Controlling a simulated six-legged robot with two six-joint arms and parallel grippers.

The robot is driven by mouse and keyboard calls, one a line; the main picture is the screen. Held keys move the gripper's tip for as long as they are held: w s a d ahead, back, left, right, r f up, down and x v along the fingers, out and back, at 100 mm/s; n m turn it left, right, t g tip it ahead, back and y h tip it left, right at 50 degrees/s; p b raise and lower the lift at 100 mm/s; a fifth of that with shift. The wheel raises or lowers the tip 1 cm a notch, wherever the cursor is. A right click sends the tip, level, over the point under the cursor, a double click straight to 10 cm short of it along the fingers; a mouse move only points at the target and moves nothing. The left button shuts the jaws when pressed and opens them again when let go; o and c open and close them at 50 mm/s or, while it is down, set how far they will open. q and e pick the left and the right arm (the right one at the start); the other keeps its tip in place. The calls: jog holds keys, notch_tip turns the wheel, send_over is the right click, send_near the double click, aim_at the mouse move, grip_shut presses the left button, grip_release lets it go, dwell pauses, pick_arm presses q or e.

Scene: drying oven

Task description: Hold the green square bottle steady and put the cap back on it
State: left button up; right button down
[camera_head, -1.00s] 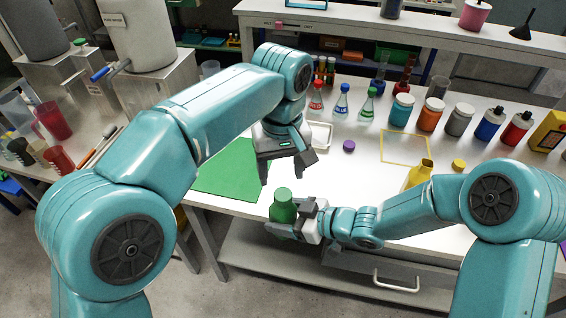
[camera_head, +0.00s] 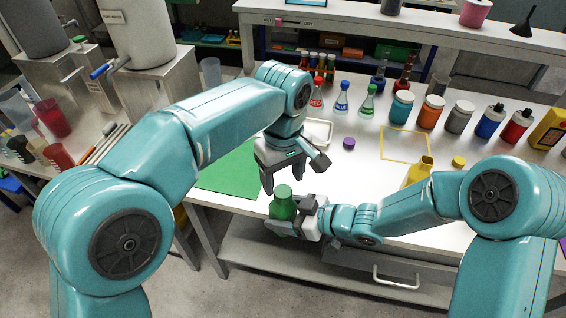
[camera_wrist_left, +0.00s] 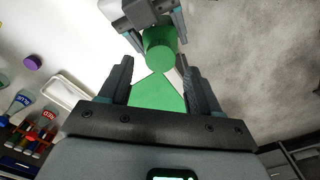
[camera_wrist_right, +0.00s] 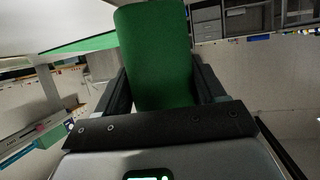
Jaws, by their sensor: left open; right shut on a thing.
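The green bottle (camera_head: 282,210) is held in my right gripper (camera_head: 290,217), just off the table's front edge. It stands roughly upright, with a lighter green round top (camera_head: 284,191); I cannot tell whether that is a cap or a bare neck. In the right wrist view the bottle (camera_wrist_right: 157,60) sits between the fingers. My left gripper (camera_head: 294,176) is open and empty, just above the bottle. In the left wrist view the bottle's round top (camera_wrist_left: 160,47) shows beyond the open fingers. No separate green cap is recognisable.
A green mat (camera_head: 228,172) lies on the table to the left. A purple cap (camera_head: 349,143), a yellow bottle (camera_head: 421,168) and a yellow cap (camera_head: 458,162) are to the right. A white tray (camera_head: 319,131) and several flasks and jars stand farther back.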

aim_at(283, 191)
pick_arm(q)
jog(key=shift+f, duration=1.85)
jog(key=c, duration=1.1)
jog(key=m, duration=1.4)
jog(key=shift+m, duration=0.4)
jog(key=o, duration=1.2)
